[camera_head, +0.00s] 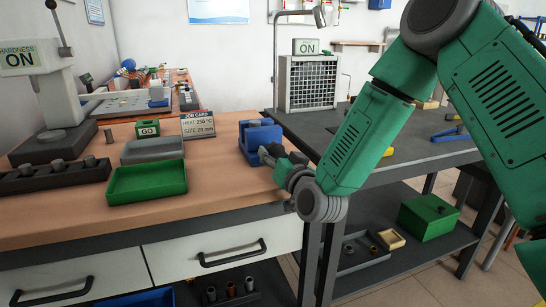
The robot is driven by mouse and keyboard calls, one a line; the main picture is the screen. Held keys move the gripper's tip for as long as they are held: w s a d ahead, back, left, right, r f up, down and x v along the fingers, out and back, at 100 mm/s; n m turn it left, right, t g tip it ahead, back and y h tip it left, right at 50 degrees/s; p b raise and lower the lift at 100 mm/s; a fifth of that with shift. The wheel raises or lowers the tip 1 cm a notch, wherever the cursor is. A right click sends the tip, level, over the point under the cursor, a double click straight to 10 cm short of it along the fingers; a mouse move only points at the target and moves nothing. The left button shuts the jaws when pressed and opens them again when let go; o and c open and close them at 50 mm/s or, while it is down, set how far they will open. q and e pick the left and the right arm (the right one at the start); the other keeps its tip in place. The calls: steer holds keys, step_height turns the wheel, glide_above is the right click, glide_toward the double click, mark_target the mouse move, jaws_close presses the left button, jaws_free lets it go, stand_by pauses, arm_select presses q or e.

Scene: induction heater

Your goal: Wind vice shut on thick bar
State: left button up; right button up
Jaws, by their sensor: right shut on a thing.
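The blue vice (256,137) stands at the right end of the wooden bench. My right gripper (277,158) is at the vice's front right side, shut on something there. The held part is mostly hidden by the fingers and looks like the vice handle. I cannot tell whether the thick bar is between the jaws or how far apart they are. Short bars stand in a dark rack (40,180) at the left; their thickness is hard to judge. My left gripper is not in view.
A hardness tester (60,115) stands far left. A dark table (430,145) adjoins at right. The bench front is clear.

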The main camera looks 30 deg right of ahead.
steer(key=shift+w+d+r+m, duration=0.15)
steer(key=shift+r+m, duration=0.2)
steer(key=shift+m, duration=0.25)
steer(key=o, duration=1.1)
steer(key=shift+o, duration=0.4)
steer(key=shift+s, duration=0.3)
steer(key=shift+f, duration=0.25)
steer(key=s+a, duration=0.1)
steer(key=s, duration=1)
steer(key=shift+s+a+f, duration=0.3)
steer(key=shift+s+a, duration=0.05)
